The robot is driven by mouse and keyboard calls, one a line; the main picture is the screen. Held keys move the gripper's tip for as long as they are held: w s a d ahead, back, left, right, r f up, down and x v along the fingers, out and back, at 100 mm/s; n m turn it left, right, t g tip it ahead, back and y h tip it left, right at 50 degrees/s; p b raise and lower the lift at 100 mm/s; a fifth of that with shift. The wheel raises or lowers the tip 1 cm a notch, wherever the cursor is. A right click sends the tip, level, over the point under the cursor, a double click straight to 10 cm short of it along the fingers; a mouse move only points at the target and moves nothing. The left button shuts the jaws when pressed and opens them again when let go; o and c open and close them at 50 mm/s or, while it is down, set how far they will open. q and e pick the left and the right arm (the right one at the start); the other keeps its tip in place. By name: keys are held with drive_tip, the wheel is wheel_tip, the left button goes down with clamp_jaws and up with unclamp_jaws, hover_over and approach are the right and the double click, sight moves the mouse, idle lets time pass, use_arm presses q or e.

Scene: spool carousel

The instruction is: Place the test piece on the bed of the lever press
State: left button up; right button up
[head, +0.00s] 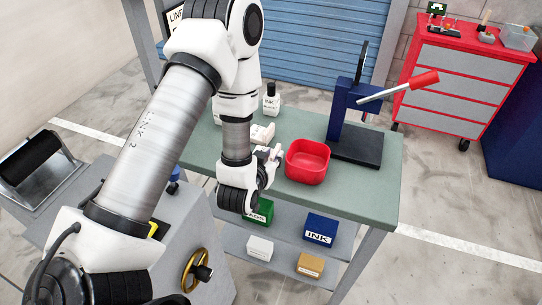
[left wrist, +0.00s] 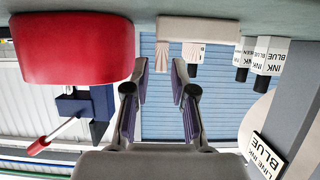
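The dark blue lever press (head: 341,115) stands at the right end of the green-grey bench, its white lever with red grip (head: 424,80) pointing right. Its flat dark bed (head: 362,147) looks bare. The press also shows upside down in the left wrist view (left wrist: 85,104). My left gripper (head: 272,158) is low over the bench's front edge, just left of the red bin (head: 307,162). In the left wrist view its fingers (left wrist: 160,90) are apart with nothing between them. I cannot pick out the test piece; no piece shows in the red bin. My right gripper is not in view.
A cream block (left wrist: 198,29) with ribbed parts stands on the bench beyond my left gripper. An ink bottle (head: 271,101) stands behind it; several show in the left wrist view (left wrist: 270,58). The lower shelf holds small boxes, one blue (head: 320,229). A red cabinet (head: 465,70) stands back right.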

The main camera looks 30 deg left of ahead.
sight(276, 151)
use_arm(q)
drive_tip(key=p+x, duration=0.1)
drive_tip(key=x, duration=0.2)
drive_tip(key=shift+w+a+f, duration=0.1)
drive_tip(key=shift+w+f, duration=0.05)
drive_tip(key=shift+w, duration=0.2)
clamp_jaws()
drive_tip(key=shift+s, duration=0.15)
drive_tip(key=shift+r, duration=0.2)
